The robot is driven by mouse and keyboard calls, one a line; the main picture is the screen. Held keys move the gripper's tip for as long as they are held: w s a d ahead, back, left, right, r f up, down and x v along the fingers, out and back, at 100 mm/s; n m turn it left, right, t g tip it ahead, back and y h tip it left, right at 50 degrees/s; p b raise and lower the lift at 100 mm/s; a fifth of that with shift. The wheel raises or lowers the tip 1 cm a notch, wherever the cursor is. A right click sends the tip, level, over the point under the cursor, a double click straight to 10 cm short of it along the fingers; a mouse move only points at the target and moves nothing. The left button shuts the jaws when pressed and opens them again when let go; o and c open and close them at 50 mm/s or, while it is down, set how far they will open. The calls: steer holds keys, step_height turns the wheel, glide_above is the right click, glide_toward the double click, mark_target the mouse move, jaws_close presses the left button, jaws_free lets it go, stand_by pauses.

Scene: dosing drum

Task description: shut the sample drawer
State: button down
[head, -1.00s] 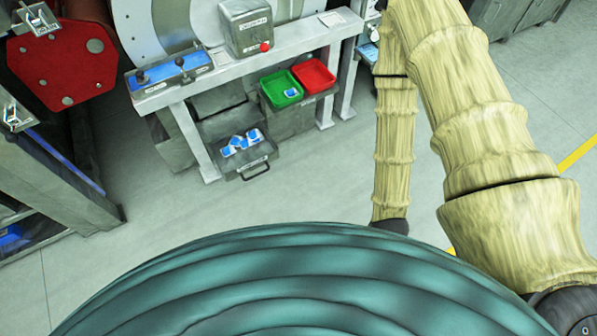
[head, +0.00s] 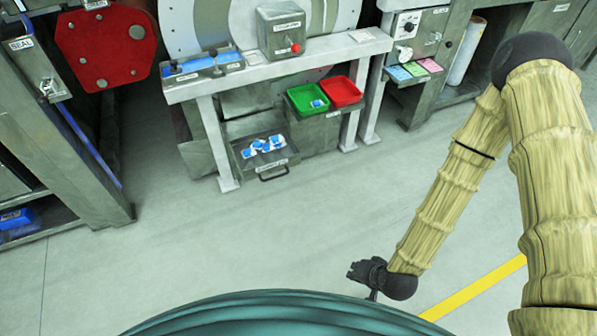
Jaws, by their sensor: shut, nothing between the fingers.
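The sample drawer (head: 276,172) is a grey drawer pulled open below the bench, to the left of the green tray. It has a dark bar handle on its front, and several blue-and-white sample packs (head: 264,146) lie inside. My gripper (head: 360,272) is low over the floor in front of my body, to the right of the drawer and well apart from it. It is dark, seen small, and shut with nothing held; part of it is hard to make out.
A bench leg (head: 215,140) stands just left of the drawer. The floor (head: 190,240) before the drawer is clear.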

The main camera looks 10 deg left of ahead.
steer(key=w+a+f+m+t+y+b, duration=0.2)
steer(key=w+a+f+t+b, duration=0.15)
steer(key=w+a+b, duration=0.45)
steer(key=m+t+y+b, duration=0.4)
steer(key=m+t+b, duration=0.25)
steer(key=b, duration=0.95)
glide_toward(295, 155)
steer(key=shift+n+t, duration=0.25)
steer(key=shift+t, duration=0.05)
steer(key=b+x, duration=0.5)
steer(key=shift+w+a+f, duration=0.15)
steer(key=shift+a+f, duration=0.1)
steer(key=shift+f, duration=0.1)
steer(key=shift+w+a+r+b, duration=0.1)
steer(key=shift+w+a+b, duration=0.35)
steer(key=shift+w, duration=0.15)
steer(key=shift+w, duration=0.15)
